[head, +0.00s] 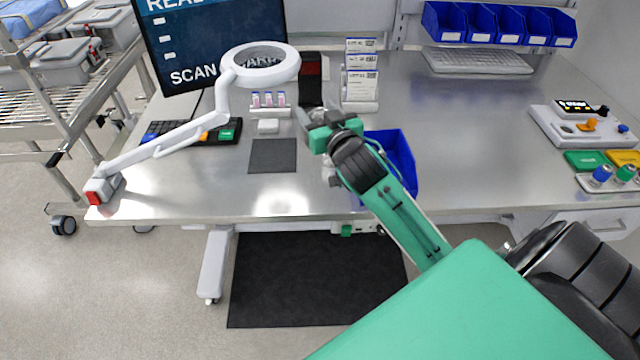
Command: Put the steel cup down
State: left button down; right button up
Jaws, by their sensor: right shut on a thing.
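My right gripper (308,120) reaches over the middle of the steel table (310,190), its arm coming in from the lower right. It is shut on a small grey metallic thing at its fingertips, which I take to be the steel cup. The gripper's green body and the wrist hide most of it, so its outline and tilt cannot be told. I cannot tell whether it touches the table. My left gripper is out of view.
A dark square mat (272,156) lies left of the gripper. A blue bin (401,165) stands right of the wrist. A magnifier lamp (262,65), small vials (268,99) and a dark red-topped stand (311,80) are nearby. The table's right-middle is clear.

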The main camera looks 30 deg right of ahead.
notch_tip(320, 180, down, 14)
jog(key=shift+f+p, duration=0.1)
jog(key=shift+p, duration=0.2)
jog(key=shift+a+f, duration=0.1)
jog(key=shift+f, duration=2.4)
jog(key=shift+f, duration=0.15)
jog(key=o, duration=1.1)
